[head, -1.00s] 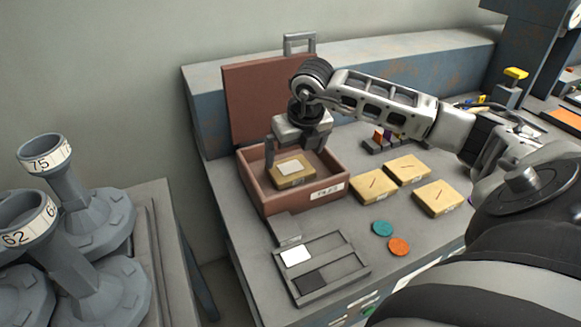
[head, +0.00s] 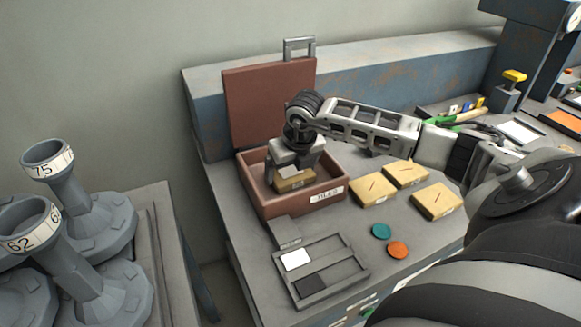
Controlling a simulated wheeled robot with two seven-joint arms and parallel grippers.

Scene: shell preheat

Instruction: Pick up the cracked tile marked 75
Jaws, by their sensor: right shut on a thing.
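My right gripper (head: 293,176) reaches down into an open red-brown box (head: 318,207) with a white label on its front. It is shut on a tan tile (head: 291,185) with a pale patch on top. The gripper covers much of this tile, and I cannot read any number on it. Three more tan tiles lie on the bench right of the box: one near the box (head: 372,190), one behind (head: 405,174), one farther right (head: 437,201). Each has a dark crack-like line on top; their small labels are unreadable. My left gripper is not in view.
A grey two-slot tray (head: 335,283), with a white and a dark plate, lies in front of the box. A teal disc (head: 381,231) and an orange disc (head: 398,249) lie nearby. Grey flanged stands (head: 75,190), numbered 75 and 62, stand at left. The box's lid (head: 270,100) is raised behind.

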